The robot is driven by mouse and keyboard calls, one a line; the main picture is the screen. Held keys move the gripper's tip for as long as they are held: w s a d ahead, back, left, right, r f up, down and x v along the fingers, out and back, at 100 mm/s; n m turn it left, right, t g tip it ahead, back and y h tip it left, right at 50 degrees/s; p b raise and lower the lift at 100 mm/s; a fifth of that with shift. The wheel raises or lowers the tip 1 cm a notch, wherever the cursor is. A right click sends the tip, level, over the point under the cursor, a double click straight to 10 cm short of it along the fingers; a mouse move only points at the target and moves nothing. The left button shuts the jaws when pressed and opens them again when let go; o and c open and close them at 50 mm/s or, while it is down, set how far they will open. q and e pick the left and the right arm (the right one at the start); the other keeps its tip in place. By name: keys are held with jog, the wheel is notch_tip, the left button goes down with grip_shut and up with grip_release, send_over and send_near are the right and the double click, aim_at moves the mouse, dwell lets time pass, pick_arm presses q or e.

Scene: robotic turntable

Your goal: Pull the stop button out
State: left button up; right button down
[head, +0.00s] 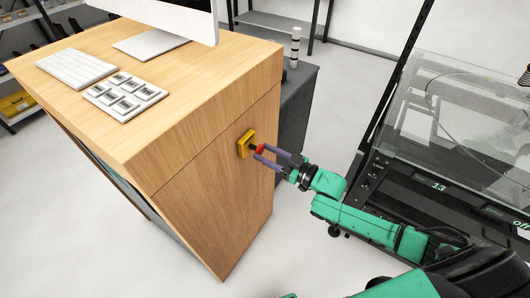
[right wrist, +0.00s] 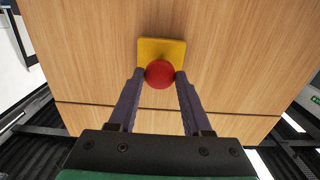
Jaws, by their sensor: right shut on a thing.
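The stop button (head: 260,149) is a red round knob on a yellow square base (head: 243,143). The base is fixed to the side panel of the wooden desk (head: 215,185). In the right wrist view the red knob (right wrist: 159,74) sits between the fingertips, with the yellow base (right wrist: 152,46) behind it. My right gripper (head: 262,153) is shut on the red knob, one purple finger on each side. Its fingertips (right wrist: 160,75) touch the knob's two sides. My left gripper is not in view.
A keyboard (head: 75,68), a white button panel (head: 125,95) and a monitor (head: 185,15) stand on the desk top. A dark grey cabinet (head: 298,105) stands behind the desk. A machine with a clear cover (head: 455,110) is at the right. Open floor lies in between.

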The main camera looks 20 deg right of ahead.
jog(key=shift+c, duration=1.7)
grip_release()
jog(key=shift+f, duration=0.1)
jog(key=shift+s+d, duration=0.15)
jog(key=shift+s, duration=0.05)
jog(key=v, duration=1.4)
jog(key=shift+s, duration=0.25)
jog(key=shift+d, duration=0.15)
